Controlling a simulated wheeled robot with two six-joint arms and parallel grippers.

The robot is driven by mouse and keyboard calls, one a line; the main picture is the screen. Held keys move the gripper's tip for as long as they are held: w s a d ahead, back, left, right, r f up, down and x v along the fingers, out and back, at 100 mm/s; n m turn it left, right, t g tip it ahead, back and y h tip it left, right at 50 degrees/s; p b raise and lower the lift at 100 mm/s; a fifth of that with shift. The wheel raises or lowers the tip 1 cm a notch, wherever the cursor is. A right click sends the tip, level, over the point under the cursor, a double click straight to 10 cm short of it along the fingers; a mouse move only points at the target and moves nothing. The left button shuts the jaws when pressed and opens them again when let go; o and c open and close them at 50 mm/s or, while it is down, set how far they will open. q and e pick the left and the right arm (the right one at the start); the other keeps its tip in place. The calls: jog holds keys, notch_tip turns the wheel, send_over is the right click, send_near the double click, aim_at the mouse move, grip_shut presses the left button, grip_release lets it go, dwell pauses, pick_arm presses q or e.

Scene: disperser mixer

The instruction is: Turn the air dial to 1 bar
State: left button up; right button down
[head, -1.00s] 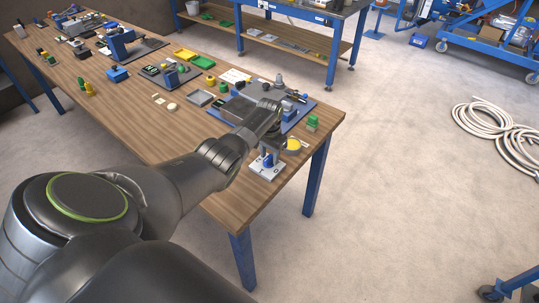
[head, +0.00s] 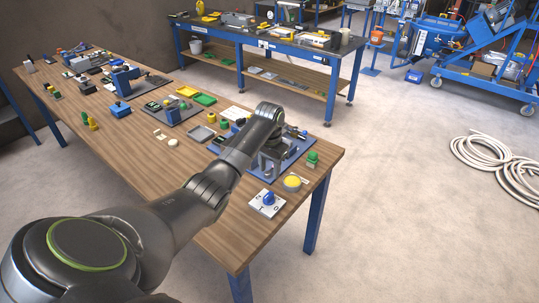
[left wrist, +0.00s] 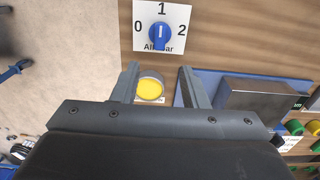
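The air dial is a blue knob (head: 268,198) on a white square plate (head: 258,207) near the table's front right corner. In the left wrist view the knob (left wrist: 160,37) shows upright, its white mark toward the 1 at the top; 0 is left and 2 right on the plate (left wrist: 143,10). My left gripper (head: 270,165) is behind the dial in the head view, apart from it. In the left wrist view its fingers (left wrist: 158,72) are spread and empty, with the knob beyond their tips. My right gripper is in no view.
A yellow round button (head: 292,182) stands close to the dial and shows between the fingers in the wrist view (left wrist: 150,88). A green button (head: 312,158) and a blue mat with a grey box (left wrist: 262,94) are nearby. Bare wood lies around the dial plate.

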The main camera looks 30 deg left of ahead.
pick_arm(q)
notch_tip(320, 180, up, 6)
jog(key=shift+b, duration=0.5)
